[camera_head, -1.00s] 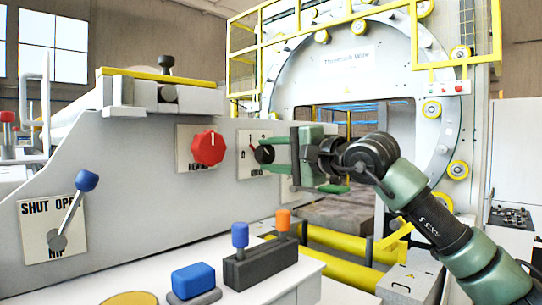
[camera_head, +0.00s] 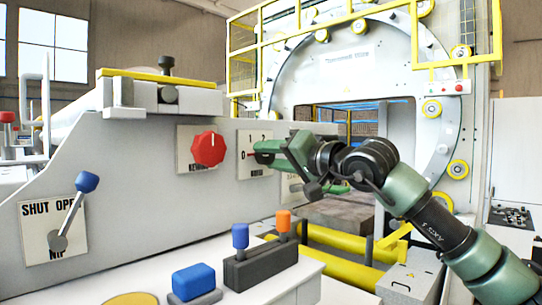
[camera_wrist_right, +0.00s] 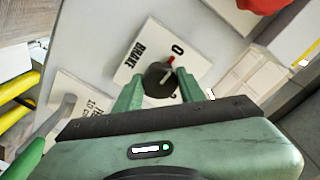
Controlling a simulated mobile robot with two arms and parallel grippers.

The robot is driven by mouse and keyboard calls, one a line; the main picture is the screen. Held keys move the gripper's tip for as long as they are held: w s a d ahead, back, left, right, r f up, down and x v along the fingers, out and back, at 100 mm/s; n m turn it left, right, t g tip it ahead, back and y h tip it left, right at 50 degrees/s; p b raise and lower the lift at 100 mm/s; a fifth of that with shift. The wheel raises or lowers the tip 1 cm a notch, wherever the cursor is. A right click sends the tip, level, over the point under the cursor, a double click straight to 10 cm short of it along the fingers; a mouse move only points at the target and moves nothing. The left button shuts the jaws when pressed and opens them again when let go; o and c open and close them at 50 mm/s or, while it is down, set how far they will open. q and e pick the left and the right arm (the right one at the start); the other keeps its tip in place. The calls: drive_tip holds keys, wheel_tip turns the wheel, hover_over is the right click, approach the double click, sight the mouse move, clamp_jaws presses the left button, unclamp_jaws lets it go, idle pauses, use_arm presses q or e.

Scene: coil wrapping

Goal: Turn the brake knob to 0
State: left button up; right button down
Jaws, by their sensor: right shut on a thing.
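The brake knob is a small black round knob on a white plate (camera_head: 246,140) marked 0, 1 and 2. In the right wrist view the knob (camera_wrist_right: 160,79) sits between the two green fingers of my right gripper (camera_wrist_right: 160,92). A red pointer mark runs from the knob toward the 0. In the head view my right gripper (camera_head: 268,153) is shut on the knob and mostly hides it; the red mark shows beside the 0. My left gripper is not in view.
A red knob (camera_head: 208,149) on its own plate is just left of the brake plate. A blue-tipped lever (camera_head: 86,181) is at far left. Blue and orange levers (camera_head: 283,220) and a blue button (camera_head: 193,279) stand on the console below. Another plate (camera_wrist_right: 82,105) is beside the brake plate.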

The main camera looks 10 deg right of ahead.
idle(0.4)
drive_tip(key=c, duration=0.9)
unclamp_jaws()
drive_tip(key=shift+o, duration=0.2)
drive_tip(key=shift+s+d+f+b, duration=0.1)
drive_tip(key=shift+s+d+b, duration=0.15)
drive_tip(key=shift+s+b, duration=0.15)
drive_tip(key=b+v, duration=0.2)
drive_tip(key=v, duration=0.4)
drive_tip(key=shift+s+d, duration=0.15)
drive_tip(key=shift+s, duration=0.15)
